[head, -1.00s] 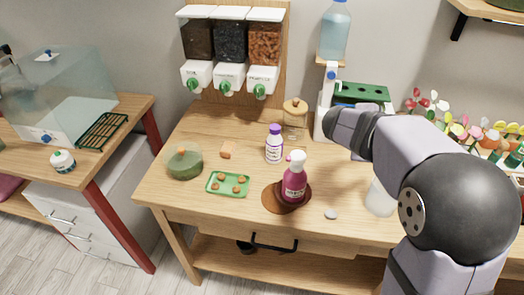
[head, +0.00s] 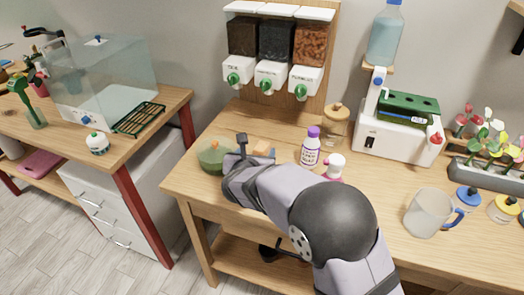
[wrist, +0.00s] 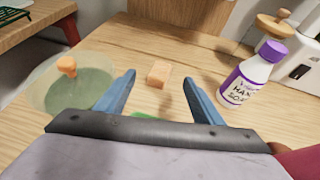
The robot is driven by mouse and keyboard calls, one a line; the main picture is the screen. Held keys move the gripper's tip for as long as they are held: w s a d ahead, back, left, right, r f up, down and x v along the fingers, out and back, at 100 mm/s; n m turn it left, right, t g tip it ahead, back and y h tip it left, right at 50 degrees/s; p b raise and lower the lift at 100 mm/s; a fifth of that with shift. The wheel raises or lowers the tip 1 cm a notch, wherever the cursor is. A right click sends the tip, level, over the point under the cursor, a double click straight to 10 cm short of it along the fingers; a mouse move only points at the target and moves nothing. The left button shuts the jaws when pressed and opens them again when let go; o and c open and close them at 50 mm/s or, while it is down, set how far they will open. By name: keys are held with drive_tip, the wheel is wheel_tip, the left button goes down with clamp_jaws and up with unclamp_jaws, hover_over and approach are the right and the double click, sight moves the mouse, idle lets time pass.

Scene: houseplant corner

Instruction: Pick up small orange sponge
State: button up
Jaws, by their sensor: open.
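The small orange sponge (wrist: 158,73) is a pale orange block lying on the wooden table (wrist: 119,51). In the head view the sponge (head: 264,148) shows just beyond my gripper (head: 242,149), partly hidden by my arm. In the wrist view my gripper (wrist: 160,84) is open and empty, with one blue finger to each side of the sponge's line. The sponge appears ahead of the fingertips, roughly centred between them, and I see no contact.
A round greenish dish (wrist: 75,92) with an orange knob is left of the sponge. A white bottle with a purple cap (wrist: 248,80) stands to the right. A green tray (wrist: 144,114) is mostly hidden under my gripper. A corked jar (head: 336,125) stands behind.

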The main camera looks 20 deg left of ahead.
sight(261, 146)
drive_tip(key=shift+f+p+x, duration=0.2)
drive_tip(key=shift+p+x, duration=1.15)
drive_tip(key=shift+x, duration=2.3)
drive_tip(key=shift+s, duration=0.15)
drive_tip(key=c, duration=1.3)
